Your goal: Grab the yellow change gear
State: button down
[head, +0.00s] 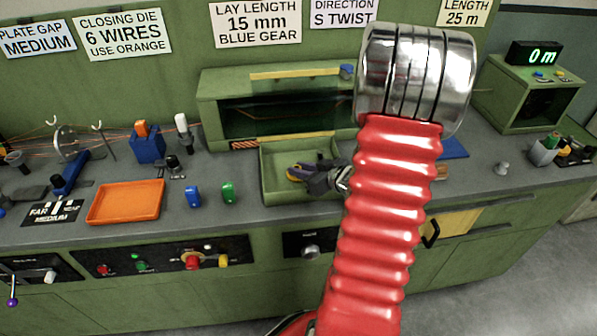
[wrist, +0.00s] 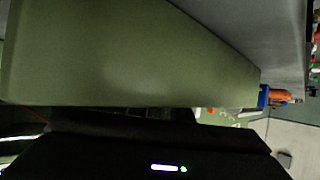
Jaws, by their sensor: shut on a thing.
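The yellow change gear (head: 293,176) shows as a small yellow piece inside the green open tray (head: 272,192) at the middle of the bench, in the head view. My gripper (head: 301,173) reaches into the tray from the right and is shut on the gear. The gripper's dark fingers cover part of the gear, and my red arm covers the tray's right side. In the wrist view a green panel fills the upper part, and neither the gear nor the fingertips can be made out.
A green housing with a dark window (head: 272,118) stands behind the tray. The tray's walls surround the gripper. Signs hang on the back wall.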

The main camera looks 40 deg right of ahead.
notch_tip(320, 180, up, 10)
dwell(0.6)
dwell(0.5)
